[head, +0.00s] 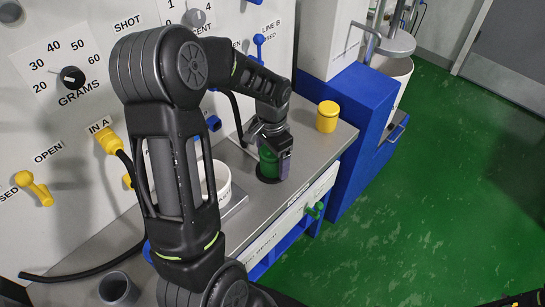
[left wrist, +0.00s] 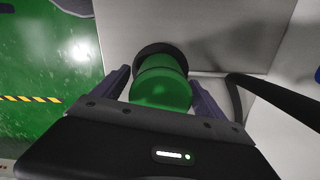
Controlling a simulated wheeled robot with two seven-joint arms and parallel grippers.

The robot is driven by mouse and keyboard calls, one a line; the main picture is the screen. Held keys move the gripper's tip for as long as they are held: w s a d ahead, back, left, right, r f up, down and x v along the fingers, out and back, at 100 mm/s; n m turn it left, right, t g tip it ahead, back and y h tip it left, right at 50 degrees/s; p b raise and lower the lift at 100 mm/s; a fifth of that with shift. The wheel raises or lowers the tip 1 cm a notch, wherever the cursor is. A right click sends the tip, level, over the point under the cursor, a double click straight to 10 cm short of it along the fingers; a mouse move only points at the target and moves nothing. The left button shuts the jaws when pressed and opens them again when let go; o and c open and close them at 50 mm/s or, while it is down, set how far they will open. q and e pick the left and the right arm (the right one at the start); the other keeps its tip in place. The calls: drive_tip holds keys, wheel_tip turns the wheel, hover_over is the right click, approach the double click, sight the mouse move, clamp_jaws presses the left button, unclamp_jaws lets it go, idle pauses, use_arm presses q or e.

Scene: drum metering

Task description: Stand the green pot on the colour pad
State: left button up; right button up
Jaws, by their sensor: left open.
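The green pot (head: 267,164) stands upright on the metal bench near its front edge. A dark round disc (head: 268,180), which looks like the colour pad, shows beneath it; its dark rim (left wrist: 149,48) also shows past the pot in the left wrist view. My left gripper (head: 272,151) is open and down at the pot. In the left wrist view the green pot (left wrist: 161,88) sits between the two spread fingers, with a narrow gap by the left finger. Contact on the other side is unclear. My right gripper is not seen.
A yellow pot (head: 327,117) stands farther back on the bench. A white tub (head: 214,182) is left of the green pot, partly behind my arm. A grey cup (head: 118,289) is at the near left. A black hose (head: 85,268) crosses the bench. The wall panel (head: 60,120) has knobs and levers.

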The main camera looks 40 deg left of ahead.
use_arm(q)
wheel_tip(320, 180, up, 12)
drive_tip(key=shift+r+b, duration=0.2)
drive_tip(key=shift+b, duration=0.35)
drive_tip(key=shift+f, duration=0.1)
idle(0.4)
